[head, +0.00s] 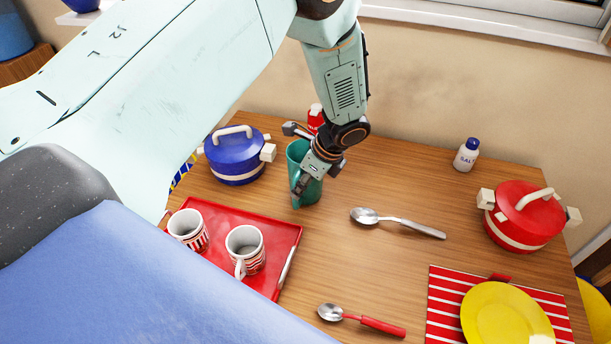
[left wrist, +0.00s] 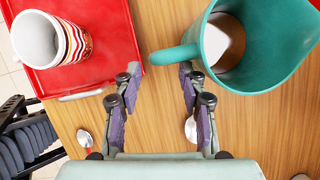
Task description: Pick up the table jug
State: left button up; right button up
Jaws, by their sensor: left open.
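The teal jug (head: 313,194) stands upright on the wooden table, partly hidden behind my left gripper (head: 304,181). In the left wrist view the jug (left wrist: 268,62) is seen from above at the upper right, with its handle (left wrist: 173,54) pointing left. My left gripper (left wrist: 160,74) is open there. Its two fingers reach toward the handle, whose end lies just ahead of the gap between the fingertips. I cannot tell whether the right finger touches the jug. The right gripper is not in view.
A red tray (head: 286,238) with two striped mugs (head: 246,249) is close on the left. A blue pot (head: 236,160) stands behind it. A spoon (head: 399,221) lies to the right of the jug. A red pot (head: 524,216) and yellow plate (head: 507,315) are farther right.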

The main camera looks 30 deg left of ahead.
aim_at(296, 207)
pick_arm(q)
jog(key=x, duration=0.7)
jog(key=shift+s+d+f, duration=0.1)
jog(key=shift+s+d, duration=0.05)
jog(key=shift+d, duration=0.1)
jog(key=shift+s, duration=0.1)
jog(key=shift+s, duration=0.1)
jog(key=shift+c, duration=0.8)
jog(key=c, duration=0.4)
grip_shut()
jog(key=shift+w, duration=0.2)
